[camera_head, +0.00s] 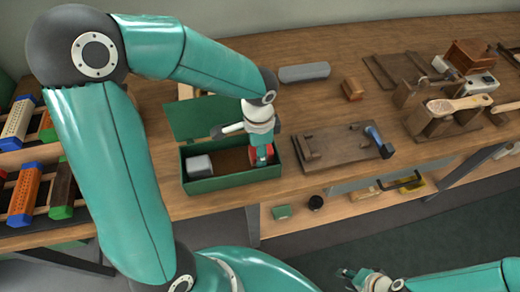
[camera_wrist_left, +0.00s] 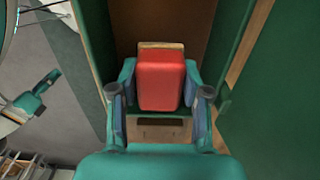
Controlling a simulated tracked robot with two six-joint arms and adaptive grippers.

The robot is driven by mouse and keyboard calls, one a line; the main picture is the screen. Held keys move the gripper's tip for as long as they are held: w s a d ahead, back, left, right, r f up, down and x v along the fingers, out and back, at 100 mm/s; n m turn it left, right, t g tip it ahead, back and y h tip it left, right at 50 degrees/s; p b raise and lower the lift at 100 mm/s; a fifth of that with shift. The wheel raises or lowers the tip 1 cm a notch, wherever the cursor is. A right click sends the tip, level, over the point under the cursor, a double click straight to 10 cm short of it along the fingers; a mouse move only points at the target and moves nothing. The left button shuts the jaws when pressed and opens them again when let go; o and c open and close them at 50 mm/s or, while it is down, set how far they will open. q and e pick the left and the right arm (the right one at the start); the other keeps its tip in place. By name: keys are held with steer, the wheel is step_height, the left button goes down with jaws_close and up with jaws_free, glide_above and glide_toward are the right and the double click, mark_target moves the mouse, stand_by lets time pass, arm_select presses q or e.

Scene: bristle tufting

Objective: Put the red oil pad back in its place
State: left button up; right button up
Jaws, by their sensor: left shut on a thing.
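The red oil pad (camera_wrist_left: 161,80) is a red block with a tan edge, held between the fingers of my left gripper (camera_wrist_left: 160,92) in the left wrist view. In the head view my left gripper (camera_head: 262,154) points down at the right end of the open green box (camera_head: 228,183), and only a little of the red pad (camera_head: 270,150) shows. The pad is at or inside the box opening; I cannot tell if it touches the floor. My right gripper (camera_head: 362,277) is low at the front, away from the box, its jaws unclear.
The box holds a grey block (camera_head: 199,165) at its left; its green lid (camera_head: 195,119) lies open behind. A wooden fixture with a blue-handled tool (camera_head: 375,137) stands to the right. A grey bar (camera_head: 304,72) and small brown block (camera_head: 352,88) lie behind.

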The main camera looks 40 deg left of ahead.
arm_select(q)
steer(key=shift+f+b, duration=0.35)
steer(key=shift+f, duration=0.1)
steer(key=o, duration=1.2)
steer(key=shift+o, duration=0.2)
steer(key=shift+o, duration=1.4)
steer(key=shift+r+p, duration=0.95)
steer(key=shift+r, duration=0.2)
steer(key=shift+r+p, duration=2.8)
steer(key=shift+r, duration=0.65)
steer(key=shift+f, duration=0.1)
